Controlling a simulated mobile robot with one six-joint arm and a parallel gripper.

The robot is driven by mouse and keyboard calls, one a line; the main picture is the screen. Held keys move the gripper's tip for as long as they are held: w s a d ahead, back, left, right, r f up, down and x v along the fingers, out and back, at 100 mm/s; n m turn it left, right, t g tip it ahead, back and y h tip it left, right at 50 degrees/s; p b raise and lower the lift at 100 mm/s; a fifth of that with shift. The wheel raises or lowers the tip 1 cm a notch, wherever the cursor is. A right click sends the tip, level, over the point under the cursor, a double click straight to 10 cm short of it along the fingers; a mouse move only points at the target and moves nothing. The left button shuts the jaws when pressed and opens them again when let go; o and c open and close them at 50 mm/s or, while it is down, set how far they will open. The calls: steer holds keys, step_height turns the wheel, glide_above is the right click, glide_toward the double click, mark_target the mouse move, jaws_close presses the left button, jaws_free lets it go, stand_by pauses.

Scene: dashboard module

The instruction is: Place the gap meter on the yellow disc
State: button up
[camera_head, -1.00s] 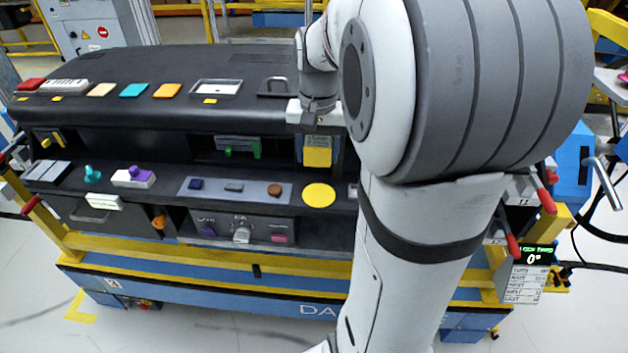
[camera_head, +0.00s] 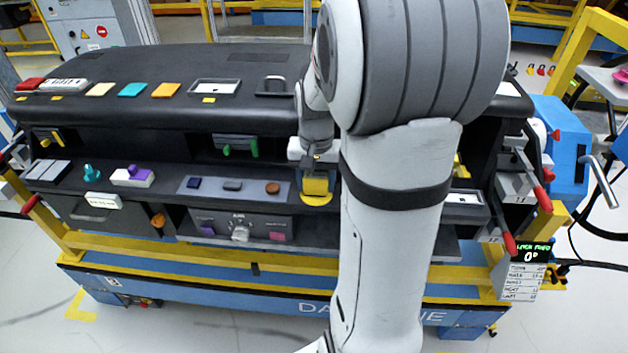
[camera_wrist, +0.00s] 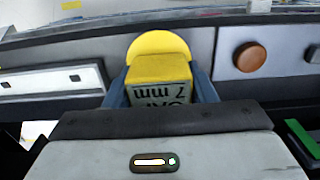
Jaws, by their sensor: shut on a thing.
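The gap meter (camera_head: 315,186), a yellow block, is between the fingers of my gripper (camera_head: 317,172). The yellow disc (camera_head: 316,201) lies on the lower dashboard shelf, mostly covered by the gap meter. Its far part shows beyond the block in the wrist view (camera_wrist: 158,41). The block is at the disc; I cannot tell whether it touches it.
A grey panel (camera_head: 212,189) with several buttons lies just left of the disc. A white-framed part (camera_head: 463,198) is to the right, past my arm. The upper dashboard ledge (camera_head: 250,118) overhangs behind. A knob panel (camera_head: 240,226) is below the shelf edge.

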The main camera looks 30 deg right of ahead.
mark_target(316, 174)
steer(key=o, duration=1.2)
steer(key=shift+c, duration=0.2)
step_height(316, 174, up, 12)
steer(key=shift+f, duration=0.2)
steer(key=shift+a+r, duration=0.1)
steer(key=shift+r, duration=0.1)
steer(key=s+a+f+n+t, duration=0.1)
steer(key=s+a+f+n, duration=0.1)
steer(key=s+a, duration=0.4)
steer(key=s+a+f+n+t, duration=0.2)
steer(key=s+a+n, duration=0.2)
steer(key=s+a, duration=0.2)
steer(key=shift+s+a+f+n, duration=0.3)
steer(key=shift+f+n, duration=0.05)
steer(key=shift+n, duration=0.05)
steer(key=shift+o, duration=0.4)
